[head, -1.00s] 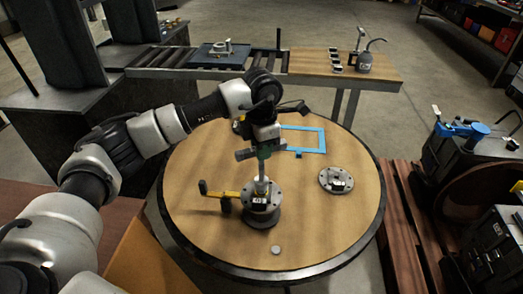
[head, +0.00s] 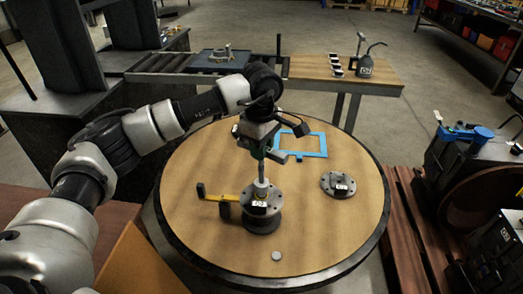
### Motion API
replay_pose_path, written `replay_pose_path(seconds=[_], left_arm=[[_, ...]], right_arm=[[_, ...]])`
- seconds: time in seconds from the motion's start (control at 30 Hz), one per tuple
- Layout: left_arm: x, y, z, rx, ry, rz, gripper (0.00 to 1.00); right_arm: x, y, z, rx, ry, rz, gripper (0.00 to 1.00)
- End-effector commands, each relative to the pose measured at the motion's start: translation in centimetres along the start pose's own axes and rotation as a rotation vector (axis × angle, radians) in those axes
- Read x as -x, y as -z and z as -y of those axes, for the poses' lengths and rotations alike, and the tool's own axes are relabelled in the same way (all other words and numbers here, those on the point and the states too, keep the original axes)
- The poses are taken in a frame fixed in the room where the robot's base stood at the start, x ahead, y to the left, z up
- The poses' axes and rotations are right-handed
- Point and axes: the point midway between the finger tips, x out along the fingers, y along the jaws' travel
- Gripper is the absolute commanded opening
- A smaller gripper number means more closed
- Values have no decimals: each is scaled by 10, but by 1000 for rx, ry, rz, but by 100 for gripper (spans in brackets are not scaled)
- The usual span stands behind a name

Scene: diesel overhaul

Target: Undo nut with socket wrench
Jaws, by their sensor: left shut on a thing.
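The socket wrench (head: 261,183) stands upright, its lower end over the middle of a round grey flanged part (head: 262,213) on the round table. My left gripper (head: 261,152) is above that part and shut on the wrench's upper end. The nut is hidden under the socket, so I cannot tell how it sits. A yellow tool with a black handle (head: 217,198) reaches the flanged part from its left. My right gripper does not show.
The round wooden table (head: 330,235) also bears a second flange (head: 338,185), a blue frame (head: 313,153) and a small grey disc (head: 277,256). Its front is mostly bare. Behind it stand a roller conveyor (head: 160,65) and a bench with an oil can (head: 366,66).

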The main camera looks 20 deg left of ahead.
Motion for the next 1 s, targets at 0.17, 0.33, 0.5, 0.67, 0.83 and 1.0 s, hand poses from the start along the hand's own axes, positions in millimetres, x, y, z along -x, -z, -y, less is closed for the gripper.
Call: replay_pose_path(seconds=[0.17,0.33,0.5,0.67,0.83,1.0], left_arm=[[-1,0,0,-167,-2,-1,0],[0,0,0,-326,-2,-1,0],[0,0,0,-486,-2,-1,0],[0,0,0,-634,-2,-2,0],[0,0,0,-793,-2,-1,0],[0,0,0,-952,-1,-1,0]], right_arm=[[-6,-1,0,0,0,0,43],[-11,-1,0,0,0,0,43],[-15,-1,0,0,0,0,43],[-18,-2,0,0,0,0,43],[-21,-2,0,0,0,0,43],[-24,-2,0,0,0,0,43]])
